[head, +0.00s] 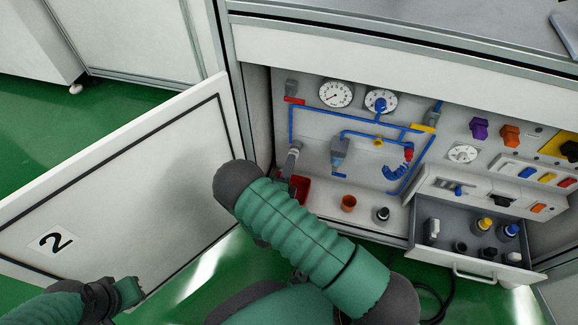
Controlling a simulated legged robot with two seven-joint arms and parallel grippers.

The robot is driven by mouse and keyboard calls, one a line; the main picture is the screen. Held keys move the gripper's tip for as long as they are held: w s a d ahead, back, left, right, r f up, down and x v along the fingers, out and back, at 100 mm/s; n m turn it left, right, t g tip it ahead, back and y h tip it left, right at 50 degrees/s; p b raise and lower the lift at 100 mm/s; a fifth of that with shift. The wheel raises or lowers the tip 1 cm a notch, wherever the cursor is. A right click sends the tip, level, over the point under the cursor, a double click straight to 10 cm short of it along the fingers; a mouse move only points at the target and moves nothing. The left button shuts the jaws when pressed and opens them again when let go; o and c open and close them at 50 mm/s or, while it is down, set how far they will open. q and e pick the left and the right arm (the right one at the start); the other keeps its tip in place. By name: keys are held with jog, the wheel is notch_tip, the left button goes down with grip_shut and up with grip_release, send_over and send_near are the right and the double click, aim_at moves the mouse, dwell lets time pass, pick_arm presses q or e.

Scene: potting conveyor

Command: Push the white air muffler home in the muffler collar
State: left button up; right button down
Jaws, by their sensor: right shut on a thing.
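My right arm reaches across the middle of the head view, and its bulk hides most of the right gripper (283,177). Only a small part of it shows, low by the panel's left side, shut on what seems to be the white air muffler (290,161). This pale grey-white cylinder slants up to a grey fitting (296,146) on the panel, apparently the muffler collar. I cannot tell how deep it sits. My left gripper (128,291) is at the bottom left, away from the panel; its jaws are unclear.
An open drawer (468,266) with several fittings juts out at right. The open door (130,190) marked 2 is at left.

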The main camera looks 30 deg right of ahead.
jog(key=shift+w+d, duration=0.35)
jog(key=shift+d, duration=0.05)
jog(key=c, duration=1.3)
grip_release()
jog(key=shift+c, duration=0.2)
jog(key=p+v, duration=0.7)
jog(key=v, duration=1)
jog(key=shift+f, duration=0.15)
